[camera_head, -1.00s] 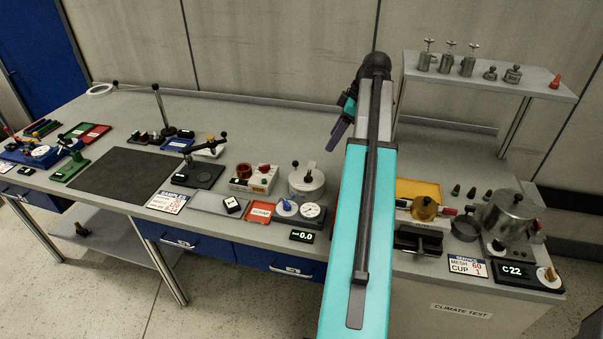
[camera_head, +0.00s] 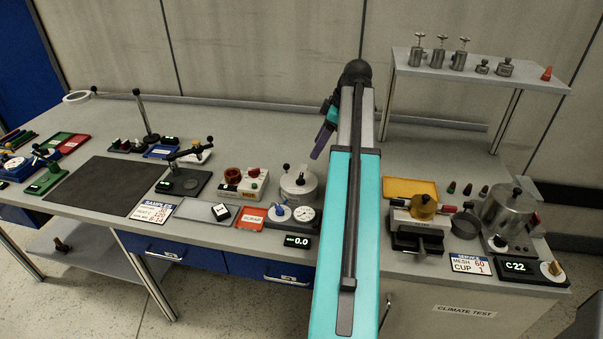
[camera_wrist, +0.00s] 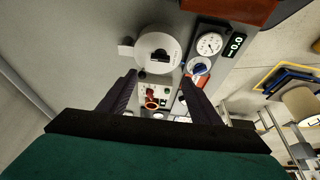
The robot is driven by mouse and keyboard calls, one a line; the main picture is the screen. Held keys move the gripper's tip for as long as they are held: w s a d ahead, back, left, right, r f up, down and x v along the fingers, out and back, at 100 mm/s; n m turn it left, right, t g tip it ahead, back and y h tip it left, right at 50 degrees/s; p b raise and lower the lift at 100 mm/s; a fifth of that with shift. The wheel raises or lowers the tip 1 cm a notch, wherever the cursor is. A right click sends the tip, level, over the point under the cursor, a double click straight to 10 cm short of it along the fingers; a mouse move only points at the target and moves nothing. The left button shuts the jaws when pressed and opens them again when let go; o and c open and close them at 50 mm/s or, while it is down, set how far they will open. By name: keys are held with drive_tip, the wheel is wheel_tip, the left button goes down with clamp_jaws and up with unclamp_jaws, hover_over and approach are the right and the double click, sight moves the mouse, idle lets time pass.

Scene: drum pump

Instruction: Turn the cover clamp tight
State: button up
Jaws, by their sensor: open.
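The likely cover clamp is on the white round drum (camera_head: 299,188), left of my arm on the bench. Dark knobs (camera_head: 286,167) show at its top, too small to tell which one is the clamp or how tight it sits. In the wrist view the drum's round white cover (camera_wrist: 158,46) lies ahead of the fingertips, with a tab on its left side and a dark knob at its lower edge. My gripper (camera_head: 322,142) hangs above and behind the drum, apart from it. In the wrist view its two fingers (camera_wrist: 158,92) are spread with nothing held between them.
A dial gauge (camera_head: 304,213) with a blue knob (camera_head: 279,211) and a 0.0 display (camera_head: 297,241) stand in front of the drum. A raised shelf (camera_head: 480,75) with metal pieces stands at the back right.

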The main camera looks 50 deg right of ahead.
sight(301, 176)
drive_tip(key=shift+p+x, duration=1.75)
drive_tip(key=shift+x, duration=5)
drive_tip(key=shift+s, duration=0.1)
drive_tip(key=c, duration=1)
drive_tip(key=shift+c, duration=0.2)
